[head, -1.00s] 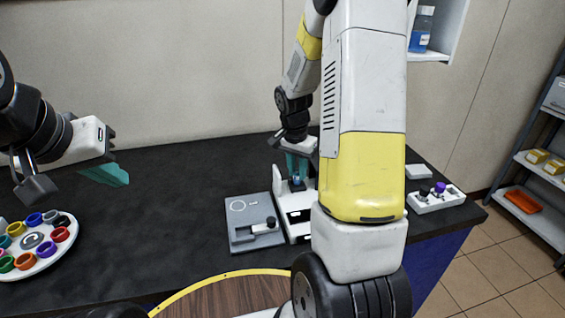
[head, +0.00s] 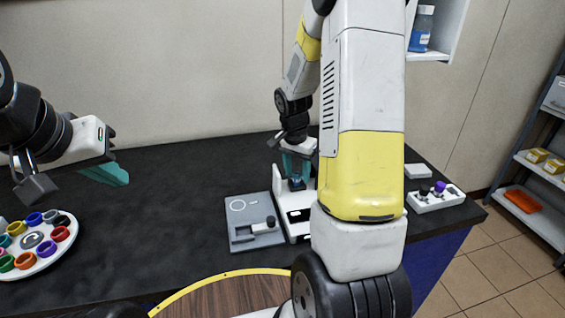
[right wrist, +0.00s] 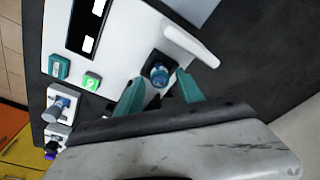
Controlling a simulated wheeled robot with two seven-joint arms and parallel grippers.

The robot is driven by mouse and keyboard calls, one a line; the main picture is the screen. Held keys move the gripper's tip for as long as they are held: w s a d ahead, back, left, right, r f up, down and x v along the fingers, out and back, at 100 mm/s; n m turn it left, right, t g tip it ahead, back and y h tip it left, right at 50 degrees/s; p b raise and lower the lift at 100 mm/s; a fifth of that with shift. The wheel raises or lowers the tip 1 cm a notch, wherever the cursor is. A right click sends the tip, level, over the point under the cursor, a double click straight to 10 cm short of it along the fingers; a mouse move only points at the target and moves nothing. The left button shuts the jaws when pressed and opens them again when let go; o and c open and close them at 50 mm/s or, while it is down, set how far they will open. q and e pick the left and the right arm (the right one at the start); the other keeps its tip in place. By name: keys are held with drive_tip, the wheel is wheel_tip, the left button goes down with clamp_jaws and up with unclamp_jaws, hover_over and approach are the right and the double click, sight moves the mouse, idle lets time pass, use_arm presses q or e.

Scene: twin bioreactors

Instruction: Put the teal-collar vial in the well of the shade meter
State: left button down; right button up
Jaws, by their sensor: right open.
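The shade meter is the white device (head: 299,228) on the black bench, partly hidden behind my right arm in the head view. It also fills the upper left of the right wrist view (right wrist: 120,45). My right gripper (head: 297,177) is above the meter. In the right wrist view its teal fingers (right wrist: 163,92) are apart, with the vial just beyond their tips and not gripped. My left gripper (head: 118,175) hangs over the bench at left, away from the meter; its jaw gap is unclear.
A grey plate device (head: 252,225) adjoins the meter's left side. A white rack (head: 436,203) with dark and purple-topped vials stands to the right. A round tray of coloured rings (head: 35,250) lies at left. The bench between tray and grey device is clear.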

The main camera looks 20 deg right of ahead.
wheel_tip(320, 180, up, 11)
drive_tip(key=s+a, duration=0.1)
drive_tip(key=s+a+r+n+t+y, duration=0.1)
drive_tip(key=s+a+r+n+t, duration=0.1)
drive_tip(key=s+a+r+n, duration=0.3)
drive_tip(key=s+a+r+n+t+y, duration=0.2)
drive_tip(key=s+a+r+n, duration=0.3)
drive_tip(key=s, duration=0.9)
drive_tip(key=shift+s+a+r+t, duration=0.2)
drive_tip(key=shift+r+t, duration=0.4)
drive_tip(key=shift+r, duration=0.2)
